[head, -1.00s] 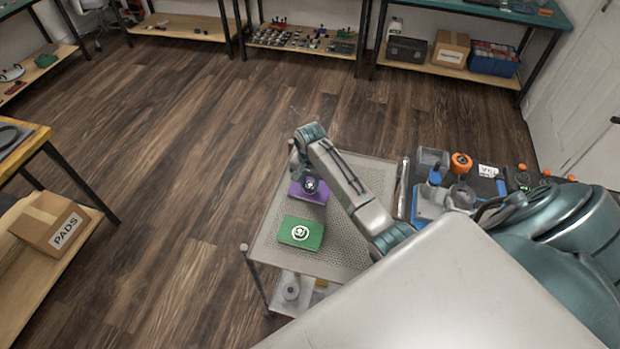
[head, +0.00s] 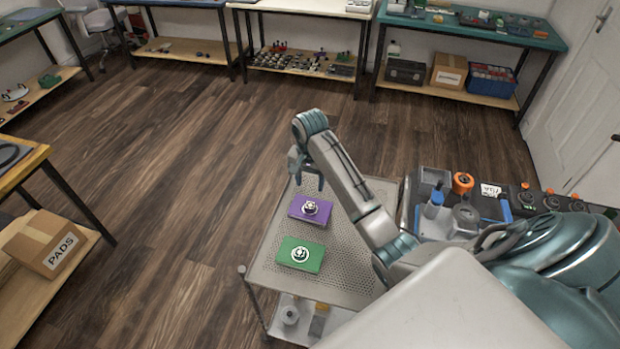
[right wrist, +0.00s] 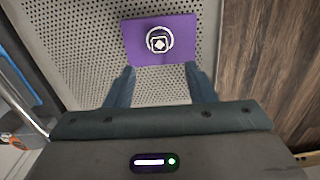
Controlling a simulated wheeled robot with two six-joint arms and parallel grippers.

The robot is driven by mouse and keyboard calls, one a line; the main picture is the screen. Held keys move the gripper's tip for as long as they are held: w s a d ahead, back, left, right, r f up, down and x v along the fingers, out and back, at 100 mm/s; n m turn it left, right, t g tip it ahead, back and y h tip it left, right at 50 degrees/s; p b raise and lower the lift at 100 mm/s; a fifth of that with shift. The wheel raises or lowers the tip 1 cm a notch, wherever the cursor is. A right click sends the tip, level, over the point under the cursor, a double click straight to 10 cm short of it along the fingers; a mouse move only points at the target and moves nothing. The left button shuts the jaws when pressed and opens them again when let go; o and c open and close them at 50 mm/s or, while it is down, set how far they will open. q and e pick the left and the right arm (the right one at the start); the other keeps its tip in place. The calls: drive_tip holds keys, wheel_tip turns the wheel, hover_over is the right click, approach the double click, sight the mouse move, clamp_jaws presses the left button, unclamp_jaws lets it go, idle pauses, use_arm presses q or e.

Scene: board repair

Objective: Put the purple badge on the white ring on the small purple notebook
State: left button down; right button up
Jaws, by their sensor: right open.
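The small purple notebook (head: 322,216) lies on the perforated top of a cart; it also shows in the right wrist view (right wrist: 184,50). The purple badge (right wrist: 159,44), dark with a white diamond mark, sits within the white ring (right wrist: 170,34) on the notebook. The ring's white edge shows around it, more on the far side in that view. My left gripper is not in view.
A green notebook (head: 301,254) with a white ring mark lies nearer on the cart top (head: 345,270). A tool station with a blue holder (head: 433,205) and an orange roll (head: 463,182) stands right of the cart. Open floor lies left.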

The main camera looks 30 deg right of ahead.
wheel_tip(320, 180, up, 2)
drive_tip(key=shift+r, duration=0.2)
idle(0.3)
